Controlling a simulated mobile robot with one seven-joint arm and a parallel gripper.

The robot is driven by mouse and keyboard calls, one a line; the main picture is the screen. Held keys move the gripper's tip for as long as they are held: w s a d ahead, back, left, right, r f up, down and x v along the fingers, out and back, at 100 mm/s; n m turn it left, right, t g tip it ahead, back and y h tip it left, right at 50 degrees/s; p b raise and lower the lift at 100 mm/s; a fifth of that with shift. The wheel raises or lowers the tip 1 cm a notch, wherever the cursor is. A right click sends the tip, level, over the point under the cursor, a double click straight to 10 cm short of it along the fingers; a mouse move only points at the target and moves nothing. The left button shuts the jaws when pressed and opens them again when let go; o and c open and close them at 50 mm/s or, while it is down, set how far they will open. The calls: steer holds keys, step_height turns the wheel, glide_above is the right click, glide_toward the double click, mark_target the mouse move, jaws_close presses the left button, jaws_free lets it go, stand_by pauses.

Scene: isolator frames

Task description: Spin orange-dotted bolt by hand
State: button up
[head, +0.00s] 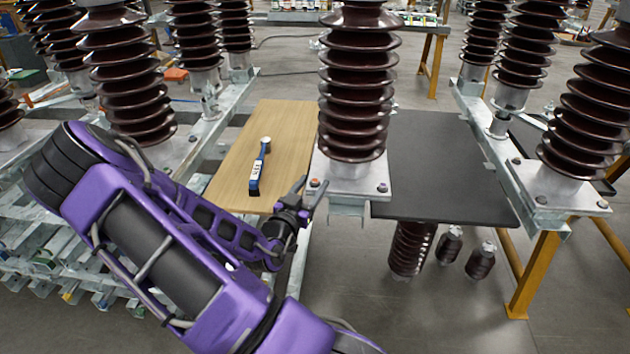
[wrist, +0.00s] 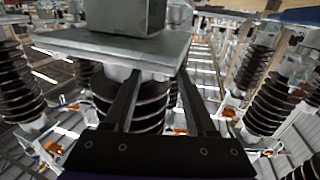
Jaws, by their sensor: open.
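The central brown insulator (head: 357,95) stands on a grey metal base plate (head: 348,178) with bolts at its corners. The front left bolt (head: 316,183) shows a small orange-brown spot. The front right bolt (head: 382,187) looks grey. My gripper (head: 312,193) is at the plate's front left corner, close to the spotted bolt; contact cannot be told. In the wrist view my gripper (wrist: 158,73) has its two dark fingers apart, with a metal plate (wrist: 110,45) and a ribbed insulator (wrist: 150,105) beyond them. No bolt is clear between the fingers there.
A wooden board (head: 285,125) lies left of the insulator, with a blue-handled tool (head: 258,170) on it. A black board (head: 440,165) lies to the right. Other insulators (head: 125,80) stand on metal frames on both sides. Several small insulators (head: 481,260) are below the black board.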

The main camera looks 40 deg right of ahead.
steer(key=shift+x, duration=1.2)
jaws_close()
